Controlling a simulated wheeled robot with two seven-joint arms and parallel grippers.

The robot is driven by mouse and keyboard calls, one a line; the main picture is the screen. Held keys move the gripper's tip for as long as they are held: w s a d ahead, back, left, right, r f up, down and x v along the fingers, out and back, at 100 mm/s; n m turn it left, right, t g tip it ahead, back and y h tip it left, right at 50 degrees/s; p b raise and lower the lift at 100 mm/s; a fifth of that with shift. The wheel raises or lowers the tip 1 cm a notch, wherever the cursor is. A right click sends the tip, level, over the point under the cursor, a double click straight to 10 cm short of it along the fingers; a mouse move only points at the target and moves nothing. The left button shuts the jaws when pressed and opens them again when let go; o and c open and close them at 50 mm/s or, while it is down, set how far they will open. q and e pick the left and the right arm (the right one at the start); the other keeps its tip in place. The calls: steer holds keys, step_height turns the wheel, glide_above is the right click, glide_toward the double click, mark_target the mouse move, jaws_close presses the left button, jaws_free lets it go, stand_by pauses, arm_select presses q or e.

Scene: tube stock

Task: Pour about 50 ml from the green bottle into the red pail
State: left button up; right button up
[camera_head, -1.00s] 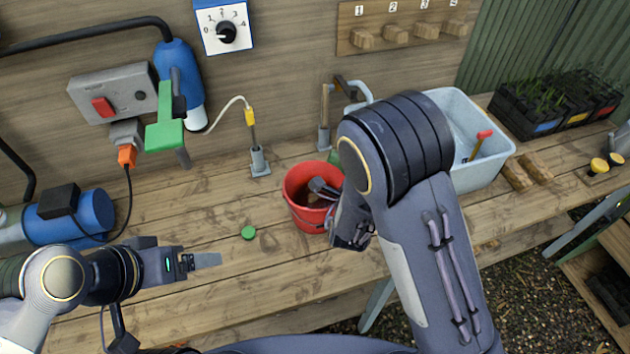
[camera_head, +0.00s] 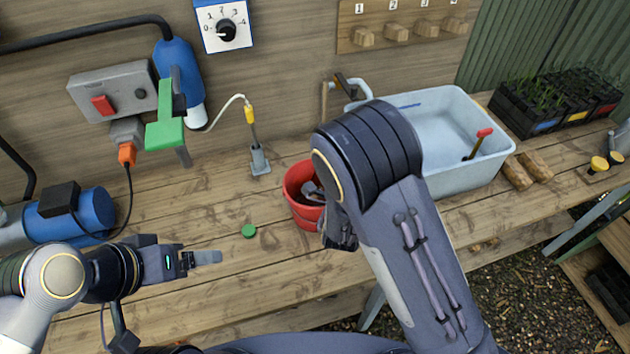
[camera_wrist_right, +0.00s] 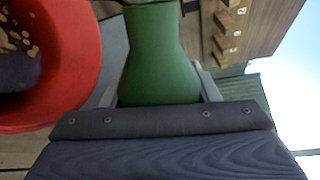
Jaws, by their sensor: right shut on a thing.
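The red pail (camera_head: 303,213) stands on the bench, partly behind my right arm. In the right wrist view the pail (camera_wrist_right: 75,100) is at the left, with a dark inside and several pale bits. My right gripper (camera_wrist_right: 158,85) is shut on the green bottle (camera_wrist_right: 160,60), beside the pail; the bottle's top runs out of the picture. The bottle is hidden by my arm in the head view, so its tilt and any flow are unclear. A green cap (camera_head: 249,231) lies on the bench. My left gripper (camera_head: 207,257) is over the bench at left; its finger gap does not show.
A pale blue basin (camera_head: 450,135) with a red-handled tool (camera_head: 483,134) stands right of the pail. A metal stand with a probe (camera_head: 259,158) is behind the cap. A blue motor (camera_head: 85,217) lies at far left. The front bench is mostly clear.

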steer(key=shift+s+d, duration=0.15)
steer(key=shift+d, duration=0.2)
steer(key=shift+f+n+p, duration=0.15)
steer(key=shift+n+p, duration=0.15)
steer(key=shift+n, duration=0.1)
stand_by(1.9)
steer(key=shift+f+m+b, duration=0.15)
steer(key=shift+m+b, duration=0.25)
steer(key=shift+b, duration=0.3)
steer(key=shift+s+d+r+m+p, duration=0.15)
steer(key=shift+d+r+m+p, duration=0.25)
steer(key=shift+r, duration=0.5)
steer(key=shift+s+d+r+m, duration=0.1)
steer(key=shift+d+r+m, duration=0.2)
steer(key=shift+d+m, duration=0.1)
steer(key=shift+a+m+y+b, duration=0.3)
steer(key=shift+m+y+b, duration=0.1)
steer(key=shift+m+b, duration=0.5)
steer(key=shift+f+b, duration=0.15)
steer(key=shift+b, duration=0.2)
steer(key=shift+a, duration=0.1)
